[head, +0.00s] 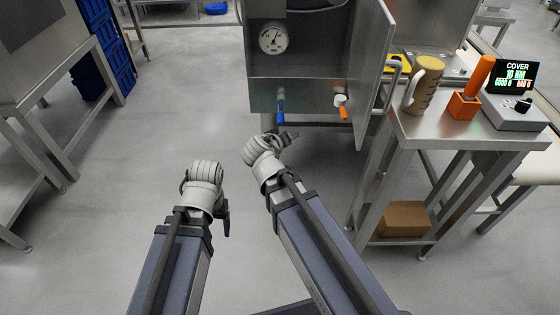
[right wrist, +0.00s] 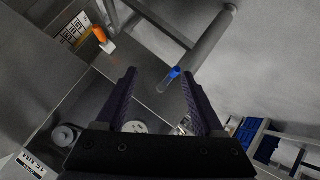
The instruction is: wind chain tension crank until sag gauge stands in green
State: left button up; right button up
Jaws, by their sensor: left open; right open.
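A steel cabinet (head: 310,85) stands open ahead of me. A round white dial gauge (head: 273,39) sits inside its upper left part. It has small coloured marks, but I cannot tell which zone the needle is in. Below it on the front panel hang a blue-handled crank (head: 281,108) and an orange-handled crank (head: 343,108). The right wrist view shows the blue handle (right wrist: 174,73) and the orange handle (right wrist: 101,35). My right gripper (right wrist: 160,102) is open and empty, just below the blue handle in the head view. My left gripper (head: 225,215) is open, lower and farther left, over the floor.
The cabinet door (head: 371,50) stands open to the right. A steel side table (head: 470,130) holds a tan handled jug (head: 422,85), an orange block with a handle (head: 466,104) and a display unit (head: 515,108). A cardboard box (head: 405,218) lies beneath.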

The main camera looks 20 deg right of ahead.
jog(key=w+d+f+n+t+b, duration=0.15)
jog(key=w+f+t+b, duration=0.4)
jog(key=b, duration=0.55)
jog(key=n+t+y+b, duration=0.2)
jog(key=n+t+b, duration=0.15)
jog(key=b, duration=0.65)
send_near(280, 123)
jog(key=shift+s+a, duration=0.2)
jog(key=shift+s, duration=0.15)
jog(key=shift+w, duration=0.1)
jog(key=shift+d+f+x, duration=0.1)
jog(key=shift+x, duration=3.1)
jog(key=shift+d+f+x, duration=0.1)
jog(key=shift+x, duration=3.1)
